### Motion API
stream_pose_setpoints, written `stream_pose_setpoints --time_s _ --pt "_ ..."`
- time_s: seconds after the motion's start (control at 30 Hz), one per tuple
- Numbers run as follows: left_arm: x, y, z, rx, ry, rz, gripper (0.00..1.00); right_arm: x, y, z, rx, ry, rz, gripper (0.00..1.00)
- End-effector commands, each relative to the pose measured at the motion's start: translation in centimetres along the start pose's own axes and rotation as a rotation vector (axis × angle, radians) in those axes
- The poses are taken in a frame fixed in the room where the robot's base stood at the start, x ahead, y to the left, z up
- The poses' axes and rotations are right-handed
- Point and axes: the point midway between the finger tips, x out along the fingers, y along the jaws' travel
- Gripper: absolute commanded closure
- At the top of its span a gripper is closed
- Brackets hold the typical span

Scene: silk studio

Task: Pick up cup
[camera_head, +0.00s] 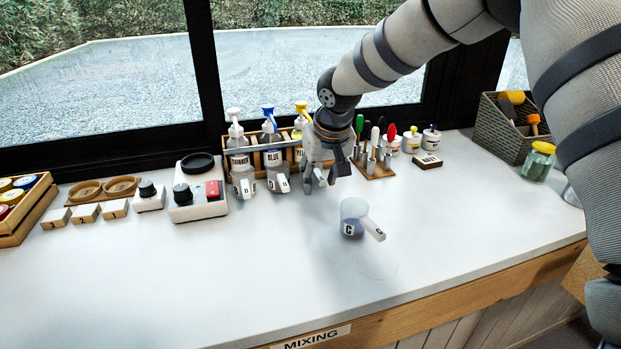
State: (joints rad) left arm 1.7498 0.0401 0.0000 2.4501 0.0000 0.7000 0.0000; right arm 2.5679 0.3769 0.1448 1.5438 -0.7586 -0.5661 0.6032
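A clear cup (352,217) marked C, with a white handle tab, stands upright on the white counter (150,280). My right gripper (323,185) points down behind it and slightly to its left in the head view, apart from it. Its fingers look spread, with a small white tab showing between them; whether they touch that tab's cup cannot be told. Two more clear cups with lettered handle tabs, one at the left (243,183) and one nearer the gripper (278,180), stand along the bottle rack. My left gripper is out of view.
Pump bottles (238,145) stand in a wooden rack behind. A tool stand (374,165), small jars (411,140) and a wicker basket (505,130) are to the right. A device with a red switch (199,190) is left. The front counter is clear.

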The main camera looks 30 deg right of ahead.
Motion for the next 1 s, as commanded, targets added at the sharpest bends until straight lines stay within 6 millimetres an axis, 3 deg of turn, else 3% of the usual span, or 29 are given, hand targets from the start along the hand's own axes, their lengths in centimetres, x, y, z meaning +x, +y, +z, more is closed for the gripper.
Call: stream_pose_setpoints --time_s 0.03,0.27,0.43,0.8,1.0 --pt "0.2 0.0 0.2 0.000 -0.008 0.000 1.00 0.8 0.0 0.2 0.000 -0.005 0.000 0.63" --pt "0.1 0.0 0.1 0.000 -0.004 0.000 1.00 0.7 -0.1 0.0 0.000 0.001 -0.001 0.63" --pt "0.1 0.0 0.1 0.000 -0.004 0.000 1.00 0.6 0.0 0.0 -0.001 0.001 -0.001 1.00" --pt "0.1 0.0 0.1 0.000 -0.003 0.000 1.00 0.6 0.0 0.0 -0.001 0.000 -0.001 1.00" --pt "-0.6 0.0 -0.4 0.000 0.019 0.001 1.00 -1.0 -0.1 -0.1 -0.001 0.006 -0.001 1.00"
